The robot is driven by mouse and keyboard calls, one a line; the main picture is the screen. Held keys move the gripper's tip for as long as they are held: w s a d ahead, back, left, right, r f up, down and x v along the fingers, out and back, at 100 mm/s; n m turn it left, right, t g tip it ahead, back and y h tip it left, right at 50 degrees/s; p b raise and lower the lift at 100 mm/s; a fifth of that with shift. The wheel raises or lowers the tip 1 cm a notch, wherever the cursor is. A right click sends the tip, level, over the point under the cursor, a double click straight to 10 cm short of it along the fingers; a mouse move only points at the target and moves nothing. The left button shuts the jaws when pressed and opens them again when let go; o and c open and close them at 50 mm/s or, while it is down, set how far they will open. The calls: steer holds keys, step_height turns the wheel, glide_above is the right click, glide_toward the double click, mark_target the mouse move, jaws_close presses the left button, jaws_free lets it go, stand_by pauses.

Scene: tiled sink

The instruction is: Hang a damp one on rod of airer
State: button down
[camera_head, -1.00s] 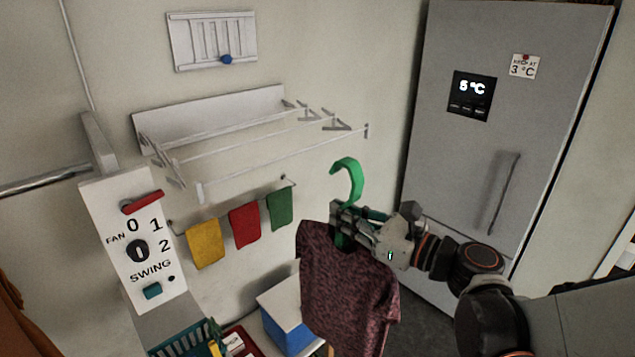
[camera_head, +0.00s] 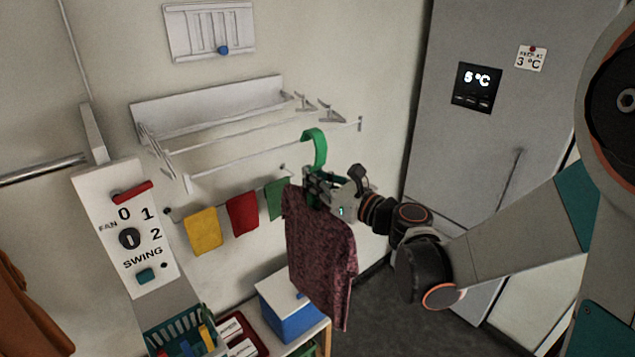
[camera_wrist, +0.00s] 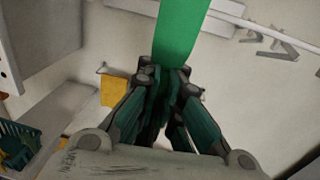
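A dark maroon shirt (camera_head: 318,250) hangs on a green hanger (camera_head: 318,145). My gripper (camera_head: 312,188) is shut on the hanger just below its hook. In the wrist view the green hanger (camera_wrist: 182,35) rises from between my fingers (camera_wrist: 172,95). The white wall airer (camera_head: 200,100) has several thin rods, with its front rod (camera_head: 240,165) nearest me. In the head view the hook overlaps the right part of the front rod; whether they touch I cannot tell. The shirt hangs free, clear of the floor.
Yellow (camera_head: 205,232), red (camera_head: 242,214) and green cloths hang on a low rail below the airer. A control panel (camera_head: 125,235) stands at left. A blue box with a white lid (camera_head: 290,305) and a basket (camera_head: 180,335) sit below. A grey fridge (camera_head: 490,130) stands at right.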

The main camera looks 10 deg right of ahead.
steer(key=shift+d+p+x, duration=0.2)
steer(key=shift+p+x, duration=0.2)
steer(key=shift+x, duration=2.65)
steer(key=shift+w+d+f+b, duration=0.1)
steer(key=shift+f+b, duration=1.4)
steer(key=shift+b, duration=0.05)
steer(key=c, duration=1.7)
jaws_free()
